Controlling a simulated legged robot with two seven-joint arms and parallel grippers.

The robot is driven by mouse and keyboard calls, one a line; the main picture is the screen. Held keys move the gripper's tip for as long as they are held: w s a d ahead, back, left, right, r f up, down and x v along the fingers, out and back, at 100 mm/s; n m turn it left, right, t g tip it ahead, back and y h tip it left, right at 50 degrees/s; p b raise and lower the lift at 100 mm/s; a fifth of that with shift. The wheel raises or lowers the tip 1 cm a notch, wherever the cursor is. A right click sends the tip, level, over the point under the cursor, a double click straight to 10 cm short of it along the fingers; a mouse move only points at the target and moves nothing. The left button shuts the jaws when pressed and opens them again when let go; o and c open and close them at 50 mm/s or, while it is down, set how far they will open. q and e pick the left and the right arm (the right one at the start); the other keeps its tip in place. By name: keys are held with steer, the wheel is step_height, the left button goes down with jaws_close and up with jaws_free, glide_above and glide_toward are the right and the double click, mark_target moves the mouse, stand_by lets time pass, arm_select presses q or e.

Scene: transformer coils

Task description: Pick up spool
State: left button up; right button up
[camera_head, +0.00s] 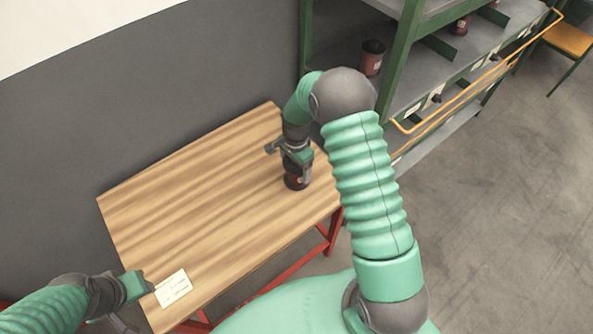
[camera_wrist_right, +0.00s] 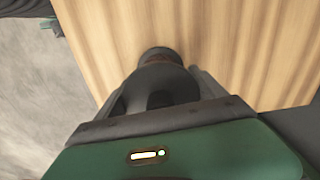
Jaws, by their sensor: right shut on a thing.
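The spool (camera_head: 295,182), dark with a reddish band, is upright at the far right part of the wooden table (camera_head: 200,210). My right gripper (camera_head: 297,168) comes down over it from above and is shut on it. In the right wrist view the spool (camera_wrist_right: 160,60) shows between the fingers, its upper part mostly hidden by the gripper. I cannot tell whether its base touches the table. My left gripper (camera_head: 138,300) is at the table's near left corner, partly cut off, and its jaws are not clear.
A white label card (camera_head: 173,288) lies near the table's front left. A green and grey shelf rack (camera_head: 430,75) stands behind on the right, with another dark red spool (camera_head: 372,57) on it. The middle of the table is clear. An orange chair (camera_head: 570,40) stands far right.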

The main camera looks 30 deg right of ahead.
steer(key=shift+a, duration=0.25)
steer(key=c, duration=0.5)
steer(key=shift+a, duration=0.15)
steer(key=shift+c, duration=0.5)
arm_select(q)
steer(key=shift+w+a+f, duration=0.1)
steer(key=shift+a+f, duration=0.05)
steer(key=shift+a, duration=0.3)
arm_select(e)
steer(key=shift+r, duration=0.1)
